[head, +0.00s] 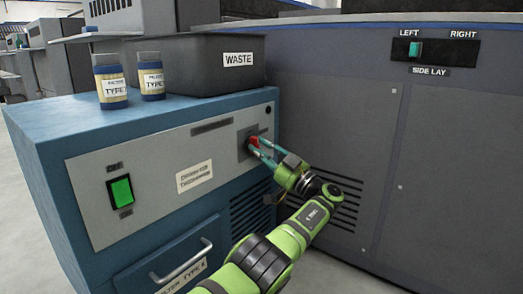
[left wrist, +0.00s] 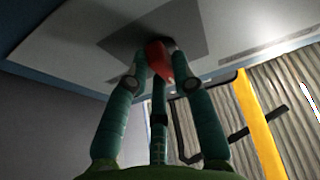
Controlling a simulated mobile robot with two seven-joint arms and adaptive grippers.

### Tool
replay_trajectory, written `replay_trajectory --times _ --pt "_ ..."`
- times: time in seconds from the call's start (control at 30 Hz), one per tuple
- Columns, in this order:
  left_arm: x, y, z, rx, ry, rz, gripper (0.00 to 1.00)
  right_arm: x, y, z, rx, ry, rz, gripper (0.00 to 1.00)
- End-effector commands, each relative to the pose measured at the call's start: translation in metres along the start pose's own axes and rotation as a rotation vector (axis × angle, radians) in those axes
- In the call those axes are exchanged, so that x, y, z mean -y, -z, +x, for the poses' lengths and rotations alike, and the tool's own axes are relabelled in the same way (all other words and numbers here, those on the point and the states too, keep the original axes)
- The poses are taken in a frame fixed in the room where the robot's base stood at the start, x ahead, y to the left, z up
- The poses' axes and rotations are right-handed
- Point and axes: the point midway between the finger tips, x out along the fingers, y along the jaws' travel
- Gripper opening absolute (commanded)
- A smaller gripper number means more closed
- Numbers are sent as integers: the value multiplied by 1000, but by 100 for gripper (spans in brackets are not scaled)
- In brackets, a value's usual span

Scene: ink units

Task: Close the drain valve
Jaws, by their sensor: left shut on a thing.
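The drain valve's red handle (head: 254,142) sits on a dark square plate at the right end of the blue cabinet's grey front panel. In the left wrist view the red handle (left wrist: 157,60) shows between the fingers, in front of the dark plate. My left gripper (head: 259,149) is shut on the red handle, its teal fingers on either side of it. The fingers partly hide the handle, so its exact angle is hard to tell. My right gripper is not in view.
The blue cabinet (head: 60,128) carries a black waste bin (head: 208,68) and two labelled jars (head: 110,84), (head: 150,78). A lit green switch (head: 120,191) and a drawer handle (head: 182,262) are left of my arm. A large grey machine (head: 350,130) stands close on the right.

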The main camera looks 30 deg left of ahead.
Motion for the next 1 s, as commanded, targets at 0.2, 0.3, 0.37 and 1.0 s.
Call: replay_trajectory --times 0.2,0.3,0.37,1.0 --pt "0 0 1 1 3 -5 0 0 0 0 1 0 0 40" --pt "0 0 1 1 3 -5 0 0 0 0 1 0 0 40" --pt "0 0 1 1 3 -5 49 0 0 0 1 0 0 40" --pt "0 33 14 -2 3 -9 49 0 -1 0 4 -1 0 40"
